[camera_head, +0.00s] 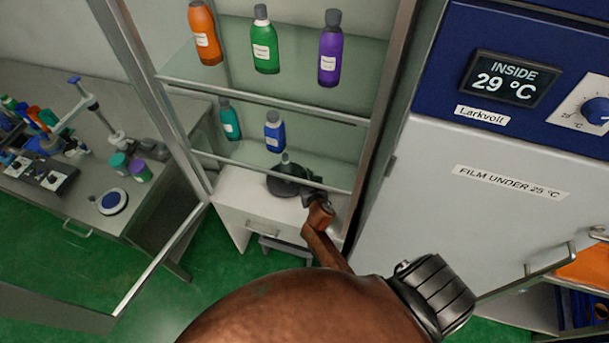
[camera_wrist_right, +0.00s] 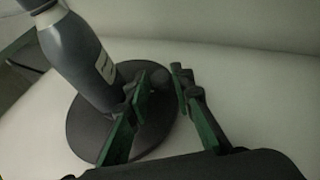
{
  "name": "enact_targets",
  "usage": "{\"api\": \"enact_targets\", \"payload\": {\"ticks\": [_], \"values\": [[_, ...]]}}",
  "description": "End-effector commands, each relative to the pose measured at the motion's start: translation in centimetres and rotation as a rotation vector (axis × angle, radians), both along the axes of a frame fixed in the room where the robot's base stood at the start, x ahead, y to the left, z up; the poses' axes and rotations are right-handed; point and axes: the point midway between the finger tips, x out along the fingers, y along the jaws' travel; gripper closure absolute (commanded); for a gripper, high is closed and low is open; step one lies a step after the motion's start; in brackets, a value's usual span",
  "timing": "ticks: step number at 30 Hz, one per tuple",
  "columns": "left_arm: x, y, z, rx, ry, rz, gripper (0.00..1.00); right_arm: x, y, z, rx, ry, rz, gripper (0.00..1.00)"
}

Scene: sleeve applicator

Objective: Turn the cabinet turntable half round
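The cabinet turntable (camera_head: 282,187) is a dark round disc on the white cabinet floor, below the lower glass shelf. In the right wrist view, the disc (camera_wrist_right: 88,138) carries a grey bottle (camera_wrist_right: 75,58) with a pale label, standing at its left side. My right gripper (camera_head: 311,192) reaches in at the disc's right side. My left gripper is not in view.
Glass shelves above hold a blue bottle (camera_head: 274,132), a teal bottle (camera_head: 229,120) and several others. The glass door (camera_head: 160,265) stands open at left. A white fridge (camera_head: 470,200) stands close at right. A grey bench (camera_head: 60,95) with equipment is at left.

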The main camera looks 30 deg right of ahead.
Motion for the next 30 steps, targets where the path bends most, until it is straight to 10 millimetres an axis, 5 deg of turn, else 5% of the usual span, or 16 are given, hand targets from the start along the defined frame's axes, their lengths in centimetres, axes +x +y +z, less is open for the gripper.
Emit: {"api": "enact_targets", "payload": {"ticks": [9,22,30], "values": [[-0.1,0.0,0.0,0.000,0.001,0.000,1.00,0.0,0.0,0.0,0.000,0.000,0.000,1.00],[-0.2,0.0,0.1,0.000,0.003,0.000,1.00,0.0,0.0,0.0,-0.001,0.000,0.004,1.00],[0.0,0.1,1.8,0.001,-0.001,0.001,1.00,0.7,-0.3,0.4,-0.005,-0.004,0.093,1.00]]}}
